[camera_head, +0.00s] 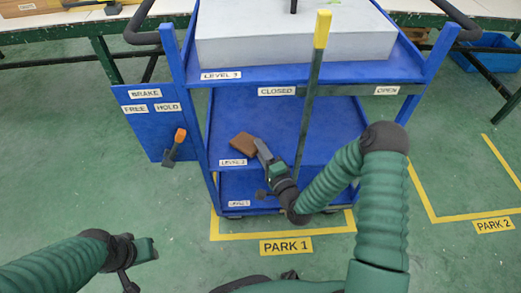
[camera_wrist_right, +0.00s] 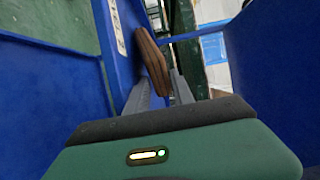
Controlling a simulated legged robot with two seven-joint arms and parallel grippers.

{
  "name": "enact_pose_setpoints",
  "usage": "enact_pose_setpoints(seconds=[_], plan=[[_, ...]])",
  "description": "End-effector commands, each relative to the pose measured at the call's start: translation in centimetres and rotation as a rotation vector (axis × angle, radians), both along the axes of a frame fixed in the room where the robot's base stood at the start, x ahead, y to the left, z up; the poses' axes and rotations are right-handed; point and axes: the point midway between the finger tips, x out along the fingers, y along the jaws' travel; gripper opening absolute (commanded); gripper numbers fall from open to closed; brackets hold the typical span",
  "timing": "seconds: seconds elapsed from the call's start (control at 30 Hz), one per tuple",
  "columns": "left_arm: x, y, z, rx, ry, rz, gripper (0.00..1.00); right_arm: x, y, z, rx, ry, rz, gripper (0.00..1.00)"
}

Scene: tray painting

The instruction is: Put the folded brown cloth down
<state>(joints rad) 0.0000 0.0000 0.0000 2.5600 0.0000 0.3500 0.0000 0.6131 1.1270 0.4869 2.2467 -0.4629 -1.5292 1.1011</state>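The folded brown cloth (camera_head: 243,144) is a small brown block over the front left part of the LEVEL 2 shelf (camera_head: 285,135) of the blue cart. My right gripper (camera_head: 261,149) reaches in from the front with its fingertips at the cloth. In the right wrist view the cloth (camera_wrist_right: 151,62) stands on edge between the two grey fingers (camera_wrist_right: 163,90), which look shut on it. Whether the cloth touches the shelf is not clear. My left gripper (camera_head: 138,267) is low at the left, away from the cart, and its fingers are hard to make out.
A tall lever (camera_head: 313,90) with a yellow top rises just right of my right gripper. The top shelf holds a large pale block (camera_head: 295,45). A blue BRAKE panel (camera_head: 150,115) with an orange-tipped handle (camera_head: 179,137) is at the left. The shelf's right part is clear.

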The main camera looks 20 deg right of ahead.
Motion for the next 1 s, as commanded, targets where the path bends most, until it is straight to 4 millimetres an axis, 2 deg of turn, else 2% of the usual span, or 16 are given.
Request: enact_pose_setpoints(seconds=[0.3, 0.47, 0.8, 0.9, 1.0], plan=[[0.0, 0.0, 0.0, 0.0, 0.0, 0.0, 0.36, -0.1, 0.0, -0.5, 0.001, 0.015, 0.0, 0.43], [0.0, 0.0, 1.0, 0.0, 0.0, 0.0, 0.36, -0.5, -0.1, 0.9, 0.0, 0.017, -0.001, 0.43], [0.0, 0.0, 0.8, 0.0, 0.0, 0.0, 0.36, -9.3, -1.2, 0.7, 0.003, 0.015, -0.002, 0.43], [0.0, 0.0, 1.7, 0.0, 0.0, 0.0, 0.36, -11.0, -1.3, 1.0, 0.002, 0.012, 0.0, 0.43], [0.0, 0.0, 1.8, 0.0, 0.0, 0.0, 0.36, -11.9, -1.4, 1.0, 0.001, 0.01, 0.0, 0.43]])
